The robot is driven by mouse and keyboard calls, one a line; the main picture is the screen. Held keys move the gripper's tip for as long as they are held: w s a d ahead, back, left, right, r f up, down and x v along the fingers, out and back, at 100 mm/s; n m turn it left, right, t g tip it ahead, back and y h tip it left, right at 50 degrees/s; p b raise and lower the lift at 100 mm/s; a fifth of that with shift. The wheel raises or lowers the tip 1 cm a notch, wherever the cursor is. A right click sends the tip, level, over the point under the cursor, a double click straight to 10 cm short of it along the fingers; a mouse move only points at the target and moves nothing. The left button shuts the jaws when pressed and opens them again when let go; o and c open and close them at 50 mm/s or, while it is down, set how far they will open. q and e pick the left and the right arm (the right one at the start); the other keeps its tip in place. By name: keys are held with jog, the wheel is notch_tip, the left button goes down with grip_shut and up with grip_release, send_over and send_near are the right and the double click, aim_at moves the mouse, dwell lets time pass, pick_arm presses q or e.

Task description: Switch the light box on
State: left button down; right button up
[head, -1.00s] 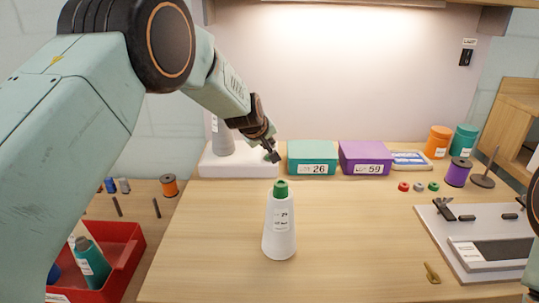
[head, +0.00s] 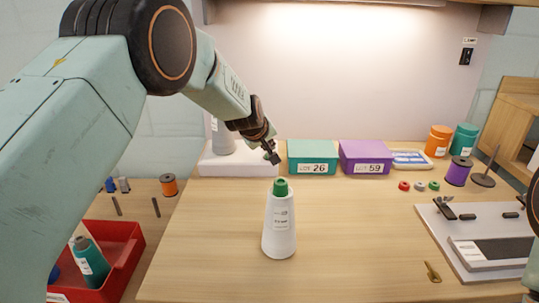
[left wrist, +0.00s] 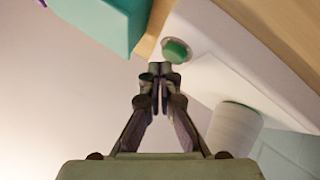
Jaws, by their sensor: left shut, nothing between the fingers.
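The light box, a low white box (head: 235,170), stands at the back left of the table; I cannot tell whether it is lit. A pale cone (head: 222,140) stands on it. A round green button (left wrist: 176,50) with a pale rim shows at the box's edge in the left wrist view. My left gripper (head: 277,160) is shut and empty at the right end of the light box, partly covering the button in the head view. In the left wrist view its fingertips (left wrist: 160,68) are close beside the button; I cannot tell whether they touch. My right gripper is out of view.
A teal box (head: 312,150) is just right of my left gripper, with a purple box (head: 365,152) beyond. A white cone with a green top (head: 279,228) stands mid-table. A grey board (head: 445,240) lies at right. A red bin (head: 125,262) is at lower left.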

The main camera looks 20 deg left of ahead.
pick_arm(q)
jog(key=shift+f+b, duration=0.3)
jog(key=shift+f, duration=0.15)
dwell(0.7)
jog(key=shift+r, duration=0.1)
jog(key=shift+s+r+p, duration=0.1)
jog(key=shift+r+p, duration=0.7)
jog(key=shift+p, duration=0.05)
notch_tip(320, 180, up, 6)
jog(key=p, duration=0.6)
